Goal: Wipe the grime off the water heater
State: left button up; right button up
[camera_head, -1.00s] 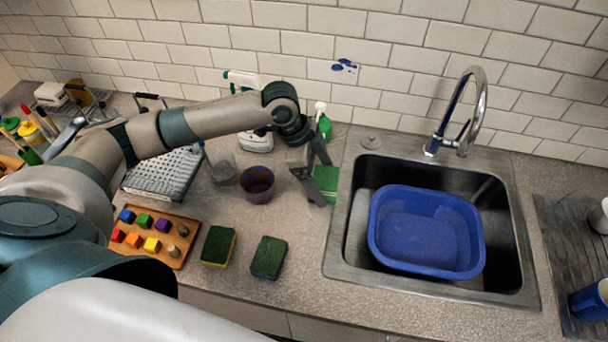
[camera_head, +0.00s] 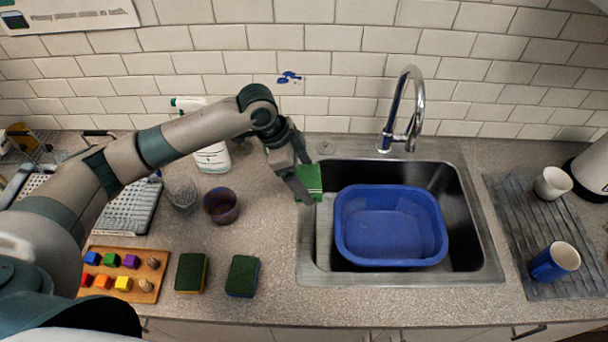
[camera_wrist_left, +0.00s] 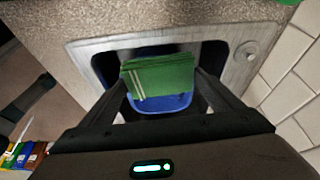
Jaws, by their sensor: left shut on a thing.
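My left gripper (camera_head: 300,176) is shut on a folded green cloth (camera_head: 310,180) with pale stripes. It holds the cloth at the upper left edge of the sink (camera_head: 480,262), left of the blue basin (camera_head: 350,252). In the left wrist view the cloth (camera_wrist_left: 160,76) sits between the two fingers, in front of the basin (camera_wrist_left: 160,103). No water heater can be made out for certain. A blue smear (camera_head: 289,77) marks the white wall tiles. My right gripper is out of view.
A white spray bottle (camera_head: 212,157) stands behind my left arm. A dark cup (camera_head: 221,206), two sponges (camera_head: 191,272) (camera_head: 242,276) and a block board (camera_head: 98,295) are on the counter. The tap (camera_head: 404,115) rises behind the sink. Mugs (camera_head: 553,262) (camera_head: 552,184) are at right.

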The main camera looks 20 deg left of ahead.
pick_arm(q)
jog(key=shift+o, duration=0.4)
jog(key=shift+f+b, duration=0.1)
jog(key=shift+b, duration=0.35)
jog(key=a+n+t+y+b, duration=0.1)
jog(key=n+b, duration=0.3)
jog(key=b, duration=0.1)
jog(key=s+a+n+t+y+b, duration=0.1)
jog(key=a+n+y+b, duration=0.1)
jog(key=n+b, duration=0.3)
jog(key=a+n+t+y+b, duration=0.1)
jog(key=a+n+b, duration=0.1)
jog(key=n+b, duration=0.2)
jog(key=shift+s+a+n+b, duration=0.25)
jog(key=shift+n+b, duration=0.15)
jog(key=shift+n, duration=0.3)
jog(key=shift+d+f, duration=0.1)
